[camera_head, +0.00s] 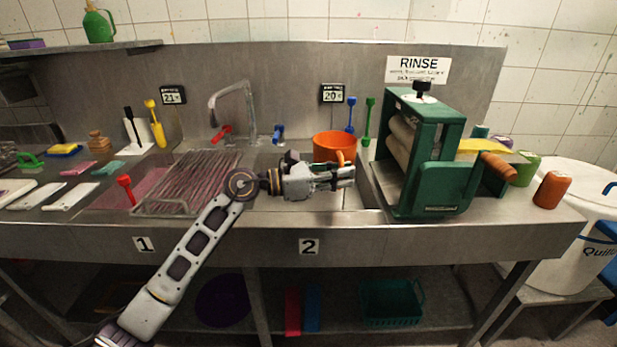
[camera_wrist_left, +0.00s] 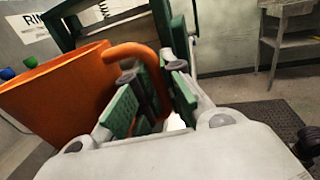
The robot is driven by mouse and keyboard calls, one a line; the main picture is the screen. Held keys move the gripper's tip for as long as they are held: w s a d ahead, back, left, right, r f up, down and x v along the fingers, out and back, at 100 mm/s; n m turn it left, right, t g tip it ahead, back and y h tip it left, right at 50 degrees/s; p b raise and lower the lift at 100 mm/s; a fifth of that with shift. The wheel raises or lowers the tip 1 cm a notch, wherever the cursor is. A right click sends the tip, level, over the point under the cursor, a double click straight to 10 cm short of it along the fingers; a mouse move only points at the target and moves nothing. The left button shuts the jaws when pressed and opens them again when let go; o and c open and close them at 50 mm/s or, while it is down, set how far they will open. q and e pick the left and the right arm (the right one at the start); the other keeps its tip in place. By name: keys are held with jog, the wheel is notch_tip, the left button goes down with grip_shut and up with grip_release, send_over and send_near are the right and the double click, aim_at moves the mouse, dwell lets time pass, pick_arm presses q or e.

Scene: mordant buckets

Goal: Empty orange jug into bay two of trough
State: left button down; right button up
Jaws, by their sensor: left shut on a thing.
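The orange jug (camera_head: 333,146) is above the right part of the trough, the part with the label 2 (camera_head: 309,246) on its front. My left gripper (camera_head: 345,175) is shut on the jug's handle. In the left wrist view the jug (camera_wrist_left: 52,92) fills the left side, and its curved handle runs down between the green finger pads of my left gripper (camera_wrist_left: 150,100). The jug looks near upright in the head view; its contents are hidden. My right gripper is not in view.
A green roller press (camera_head: 440,190) stands close to the right of the jug. A tap (camera_head: 228,105) rises behind the trough. Blue and green tools (camera_head: 369,118) hang behind the jug. Orange and green pots (camera_head: 551,189) stand at the right end.

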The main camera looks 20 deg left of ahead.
aim_at(342, 162)
pick_arm(q)
jog(key=shift+r, duration=0.15)
jog(key=shift+r+p, duration=2.1)
jog(key=shift+r, duration=0.8)
